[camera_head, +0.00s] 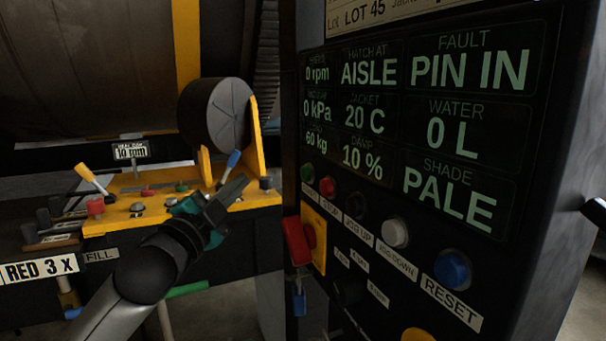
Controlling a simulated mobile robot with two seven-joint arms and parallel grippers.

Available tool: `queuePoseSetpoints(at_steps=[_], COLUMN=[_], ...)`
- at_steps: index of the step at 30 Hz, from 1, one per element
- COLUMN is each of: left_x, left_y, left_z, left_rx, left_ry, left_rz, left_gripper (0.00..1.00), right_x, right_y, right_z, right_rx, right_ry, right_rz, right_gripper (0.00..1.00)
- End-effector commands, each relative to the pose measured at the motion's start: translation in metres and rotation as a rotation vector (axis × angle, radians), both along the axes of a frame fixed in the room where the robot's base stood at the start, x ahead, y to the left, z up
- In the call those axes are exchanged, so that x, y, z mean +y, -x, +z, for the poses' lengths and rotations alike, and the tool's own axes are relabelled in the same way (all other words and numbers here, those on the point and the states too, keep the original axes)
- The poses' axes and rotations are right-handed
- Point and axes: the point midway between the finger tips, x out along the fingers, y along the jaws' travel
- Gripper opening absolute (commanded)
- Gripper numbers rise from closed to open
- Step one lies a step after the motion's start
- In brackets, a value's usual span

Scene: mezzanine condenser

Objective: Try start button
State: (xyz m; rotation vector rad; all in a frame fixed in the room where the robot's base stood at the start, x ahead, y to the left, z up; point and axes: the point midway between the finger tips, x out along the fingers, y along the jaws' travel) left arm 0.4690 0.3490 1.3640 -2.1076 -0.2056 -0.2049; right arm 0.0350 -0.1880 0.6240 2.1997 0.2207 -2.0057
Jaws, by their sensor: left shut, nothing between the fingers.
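The control panel (388,165) stands at the right, tilted in view. A green button (307,173) sits at the left end of its button row; its small label is too dim to read surely. A red button (327,186) is right beside it. The display reads "FAULT PIN IN", "0 rpm" and "HATCH AT AISLE". My left gripper (236,188) is shut and empty, left of the panel, in front of the yellow console (150,194). It looks apart from the green button. My right gripper is not in view.
A red rotary handle (297,241) on a yellow plate sticks out below the green button, with a blue padlock (299,300) hanging under it. A white button (395,233) and a blue reset button (453,269) are farther right. Levers and a dark wheel (216,116) stand around the console.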

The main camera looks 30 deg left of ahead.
Motion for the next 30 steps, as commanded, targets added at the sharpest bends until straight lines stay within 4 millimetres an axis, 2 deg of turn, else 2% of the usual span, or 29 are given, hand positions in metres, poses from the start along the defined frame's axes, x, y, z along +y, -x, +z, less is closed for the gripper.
queuePoseSetpoints(at_steps=[8,21,30], left_x=[-0.005,-0.044,-0.057], left_y=[-0.008,-0.052,-0.067], left_z=[0.0,0.001,0.0], left_rx=[-0.001,0.0,0.001], left_ry=[0.004,0.004,0.001], left_rz=[0.002,0.0,0.0], left_gripper=[0.0,0.0,0.0], right_x=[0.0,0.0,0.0], right_y=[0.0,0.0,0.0], right_z=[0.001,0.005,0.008], right_rx=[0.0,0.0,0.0], right_ry=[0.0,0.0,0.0], right_rz=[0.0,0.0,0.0], right_gripper=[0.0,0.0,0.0])
